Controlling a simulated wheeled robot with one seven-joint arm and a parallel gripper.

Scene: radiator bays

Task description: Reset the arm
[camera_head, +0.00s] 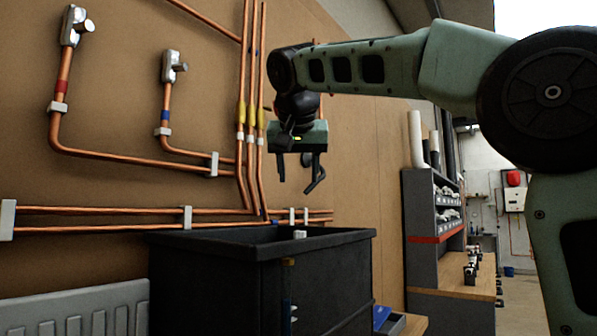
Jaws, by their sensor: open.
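My gripper (301,186) hangs from the end of my green arm near the middle of the head view. Its two dark fingers point down and stand apart, with nothing visible between them. It is above the dark bin (205,277) and in front of the board with the copper pipes. My arm reaches in from the right, bent at a large dark joint, with the forearm roughly level.
Copper pipes (120,153) with valves run along the brown board (340,170) close behind my gripper. A white radiator (75,312) is at the lower left. A grey shelf unit (420,210) with fittings and a wooden worktop (455,282) stands at the right.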

